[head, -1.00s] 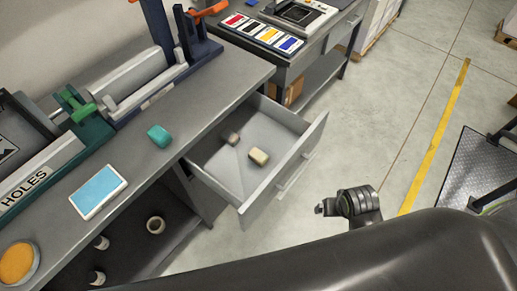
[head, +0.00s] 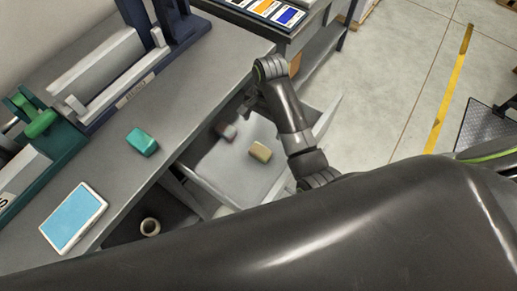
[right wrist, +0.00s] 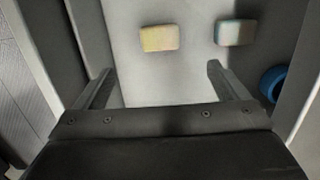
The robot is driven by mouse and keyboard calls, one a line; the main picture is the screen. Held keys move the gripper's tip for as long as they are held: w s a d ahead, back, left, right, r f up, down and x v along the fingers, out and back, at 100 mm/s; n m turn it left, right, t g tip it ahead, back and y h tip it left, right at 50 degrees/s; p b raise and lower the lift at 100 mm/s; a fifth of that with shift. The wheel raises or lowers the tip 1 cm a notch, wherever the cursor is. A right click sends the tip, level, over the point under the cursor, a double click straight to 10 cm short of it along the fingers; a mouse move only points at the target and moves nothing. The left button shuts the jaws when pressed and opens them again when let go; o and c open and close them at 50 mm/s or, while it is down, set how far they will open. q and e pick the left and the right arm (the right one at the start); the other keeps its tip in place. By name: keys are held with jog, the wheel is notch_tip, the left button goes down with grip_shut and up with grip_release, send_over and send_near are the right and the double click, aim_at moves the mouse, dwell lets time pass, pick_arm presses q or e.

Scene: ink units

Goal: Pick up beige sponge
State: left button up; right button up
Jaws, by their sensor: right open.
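The beige sponge (head: 260,151) lies on the floor of the open grey drawer (head: 213,163). It also shows at the top of the right wrist view (right wrist: 159,38), just beyond the fingers and apart from them. My right gripper (head: 246,108) hangs over the drawer; its fingers (right wrist: 160,67) are spread apart with nothing between them. A second small block (head: 227,131), pale and blue-green with some red, lies beside the beige sponge, to its right in the right wrist view (right wrist: 235,32). My left gripper is not in view.
A blue ring-shaped thing (right wrist: 271,83) shows at the right in the right wrist view. A teal block (head: 142,141) and a blue-topped pad (head: 73,217) lie on the bench (head: 113,175) beside the drawer. A roll (head: 150,227) stands on the shelf below. Drawer walls surround the sponges.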

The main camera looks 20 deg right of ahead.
jog(key=f, duration=0.6)
jog(key=shift+s+a, duration=0.3)
jog(key=shift+s, duration=0.1)
send_over(260, 150)
notch_tip(260, 150, down, 5)
jog(key=shift+r, duration=0.1)
notch_tip(260, 150, down, 4)
jog(key=shift+f, duration=0.6)
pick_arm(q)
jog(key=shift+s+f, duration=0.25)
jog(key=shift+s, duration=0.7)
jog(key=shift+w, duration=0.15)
pick_arm(e)
jog(key=c, duration=1)
